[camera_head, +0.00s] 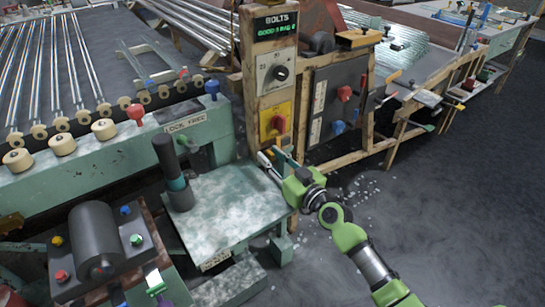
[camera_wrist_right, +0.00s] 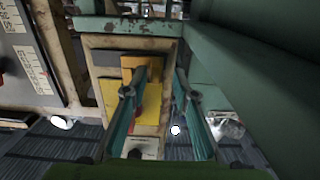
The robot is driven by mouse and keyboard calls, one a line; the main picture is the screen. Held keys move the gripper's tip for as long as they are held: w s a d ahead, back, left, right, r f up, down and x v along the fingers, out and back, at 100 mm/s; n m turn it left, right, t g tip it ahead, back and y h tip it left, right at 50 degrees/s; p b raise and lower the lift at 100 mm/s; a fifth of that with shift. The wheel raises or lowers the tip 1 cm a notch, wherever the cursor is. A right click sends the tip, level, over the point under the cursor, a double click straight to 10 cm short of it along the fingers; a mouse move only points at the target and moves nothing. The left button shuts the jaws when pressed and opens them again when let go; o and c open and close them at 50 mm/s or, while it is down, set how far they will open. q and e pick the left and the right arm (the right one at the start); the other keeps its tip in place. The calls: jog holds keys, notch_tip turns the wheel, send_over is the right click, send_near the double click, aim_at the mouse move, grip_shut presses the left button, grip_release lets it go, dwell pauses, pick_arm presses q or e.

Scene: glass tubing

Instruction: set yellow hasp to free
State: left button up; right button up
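The knob's setting is too small to read. My right gripper (camera_head: 274,157) is just below and in front of the plate, apart from it in the head view. Its two teal fingers stand apart in the right wrist view (camera_wrist_right: 161,78), with nothing held between them. My left gripper is not in view.
Above the plate is a white dial with a black knob (camera_head: 281,73). A grey panel with red and blue knobs (camera_head: 337,100) stands to the right. A pale green worktable (camera_head: 230,208) lies left of my gripper. Open floor (camera_head: 450,190) is at right.

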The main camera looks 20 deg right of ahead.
jog(key=shift+d, duration=0.1)
jog(key=shift+s+d, duration=0.1)
jog(key=shift+s, duration=0.1)
jog(key=v, duration=1.1)
jog(key=shift+s, duration=0.3)
